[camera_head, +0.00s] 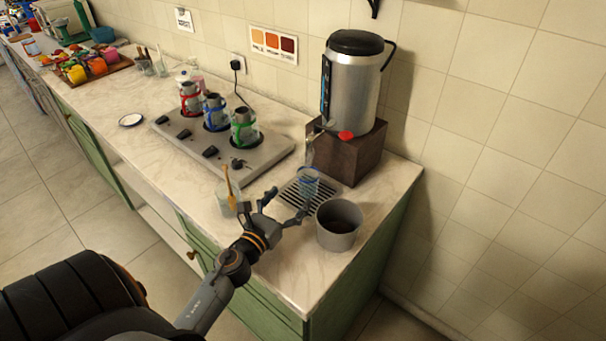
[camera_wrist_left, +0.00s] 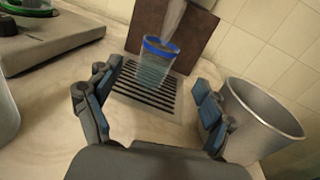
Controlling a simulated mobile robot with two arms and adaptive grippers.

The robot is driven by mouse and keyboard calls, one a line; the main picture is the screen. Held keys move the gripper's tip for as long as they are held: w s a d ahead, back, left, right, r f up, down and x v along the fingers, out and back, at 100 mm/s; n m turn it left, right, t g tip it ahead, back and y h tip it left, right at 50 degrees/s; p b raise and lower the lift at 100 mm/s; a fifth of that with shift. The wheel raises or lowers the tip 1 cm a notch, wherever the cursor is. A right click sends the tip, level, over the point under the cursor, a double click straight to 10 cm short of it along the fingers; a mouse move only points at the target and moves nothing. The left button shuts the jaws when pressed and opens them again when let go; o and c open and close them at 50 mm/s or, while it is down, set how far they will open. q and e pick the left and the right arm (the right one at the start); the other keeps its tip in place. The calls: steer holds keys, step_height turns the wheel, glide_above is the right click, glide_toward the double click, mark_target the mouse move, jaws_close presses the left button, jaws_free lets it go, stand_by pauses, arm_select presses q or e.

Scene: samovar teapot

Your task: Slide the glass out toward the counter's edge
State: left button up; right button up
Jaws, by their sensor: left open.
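A clear glass (camera_head: 308,183) with a blue rim stands upright on the slotted drip tray (camera_head: 290,198), below the spout of the steel samovar (camera_head: 351,85). In the left wrist view the glass (camera_wrist_left: 155,62) is ahead, between the lines of the fingers and beyond their tips. My left gripper (camera_head: 287,205) is open at the near side of the tray, its fingers pointing toward the glass. In the wrist view the open fingers (camera_wrist_left: 150,105) are spread wide with nothing between them. My right gripper is not in view.
A grey metal bin (camera_head: 339,226) stands close to the right of the glass. A glass jar with a wooden-handled tool (camera_head: 229,195) stands left of my gripper. A hotplate (camera_head: 222,147) with several small pots is behind. The counter's front edge (camera_head: 300,306) has some bare room.

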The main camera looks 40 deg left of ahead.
mark_target(303, 182)
arm_select(q)
steer(key=w, duration=0.4)
steer(key=shift+a+r+p, duration=0.15)
steer(key=shift+a+p, duration=0.05)
steer(key=shift+p, duration=0.1)
steer(key=w, duration=0.6)
steer(key=shift+w+a+p, duration=0.15)
steer(key=shift+a+p, duration=0.15)
steer(key=shift+p, duration=0.05)
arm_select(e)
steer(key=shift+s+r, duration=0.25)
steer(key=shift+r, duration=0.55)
arm_select(q)
steer(key=shift+c, duration=0.4)
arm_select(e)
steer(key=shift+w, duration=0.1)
